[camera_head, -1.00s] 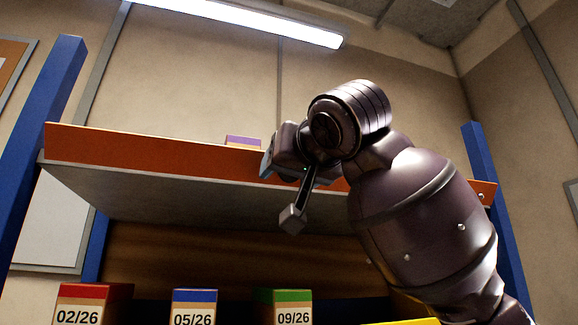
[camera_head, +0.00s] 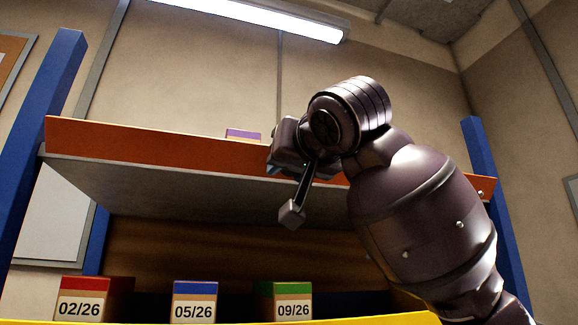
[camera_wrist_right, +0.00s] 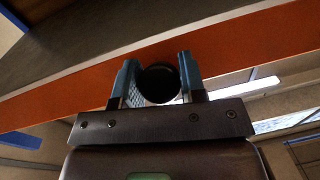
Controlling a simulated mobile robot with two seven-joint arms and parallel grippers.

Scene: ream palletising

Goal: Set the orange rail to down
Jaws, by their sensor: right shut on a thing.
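The orange rail (camera_head: 160,145) runs along the front edge of the upper shelf, seen from below in the head view. It stands up from the edge and covers most of a purple-topped ream. In the right wrist view the rail (camera_wrist_right: 240,55) crosses behind the fingers. My right gripper (camera_head: 272,168) is at the rail, near its middle. Its two blue fingers (camera_wrist_right: 158,85) are shut on a dark round knob (camera_wrist_right: 158,83) in front of the rail. The knob is hidden in the head view. My left gripper is not in view.
Reams with red (camera_head: 82,300), blue (camera_head: 195,301) and green (camera_head: 288,301) tops stand on the lower shelf, behind a yellow front edge (camera_head: 400,319). Blue posts (camera_head: 45,115) flank the shelves. The purple-topped ream (camera_head: 243,135) is on the upper shelf.

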